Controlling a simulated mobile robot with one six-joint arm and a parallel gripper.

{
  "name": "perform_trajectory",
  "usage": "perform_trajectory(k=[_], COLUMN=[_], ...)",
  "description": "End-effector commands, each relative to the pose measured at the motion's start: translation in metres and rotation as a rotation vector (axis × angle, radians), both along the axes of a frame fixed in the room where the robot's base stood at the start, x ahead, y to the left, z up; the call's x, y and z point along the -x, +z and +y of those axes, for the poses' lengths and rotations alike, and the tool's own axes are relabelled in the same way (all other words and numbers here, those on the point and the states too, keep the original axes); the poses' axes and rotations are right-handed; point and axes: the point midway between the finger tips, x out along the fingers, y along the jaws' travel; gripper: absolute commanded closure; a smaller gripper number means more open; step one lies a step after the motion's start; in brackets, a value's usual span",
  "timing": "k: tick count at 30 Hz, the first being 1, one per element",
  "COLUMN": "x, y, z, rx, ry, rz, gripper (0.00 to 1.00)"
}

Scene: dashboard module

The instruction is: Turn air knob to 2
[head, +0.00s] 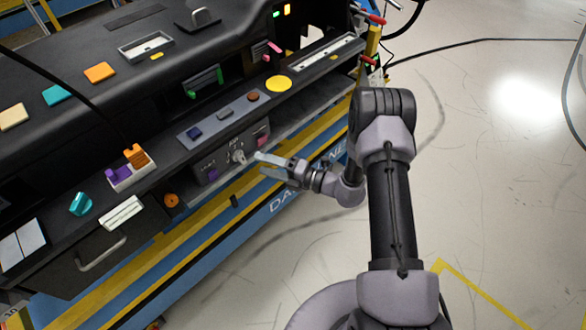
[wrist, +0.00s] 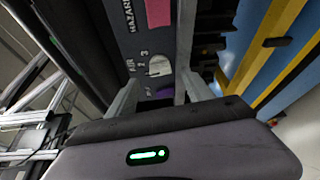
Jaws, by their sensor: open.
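The air knob (head: 238,157) is a light grey-white knob on a dark grey panel on the front of the dashboard. In the wrist view the knob (wrist: 158,66) sits close in front of my gripper, with the printed numbers 2 and 3 beside it. I cannot tell for sure which number it points at. My gripper (head: 262,163) is open, its fingertips just right of the knob in the head view. In the wrist view the two fingers (wrist: 158,88) stand on either side of the knob, apart from each other, and nothing is held.
On the same panel are a pink button (head: 263,141) and a purple button (head: 212,175). An orange round knob (head: 171,200) and a drawer handle (head: 101,254) lie further left. The dashboard ledge sits just above the panel. Open floor (head: 480,190) lies to the right.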

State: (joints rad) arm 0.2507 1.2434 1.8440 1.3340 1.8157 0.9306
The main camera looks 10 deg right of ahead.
Motion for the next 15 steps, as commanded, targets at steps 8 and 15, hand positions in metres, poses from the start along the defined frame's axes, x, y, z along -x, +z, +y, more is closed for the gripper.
perform_trajectory(k=[8,15], x=[0.049,0.068], y=[0.008,0.007], z=[-0.075,-0.102], rx=[-0.002,-0.001], ry=[-0.006,-0.001], rz=[0.002,0.000], gripper=[0.40,0.40])
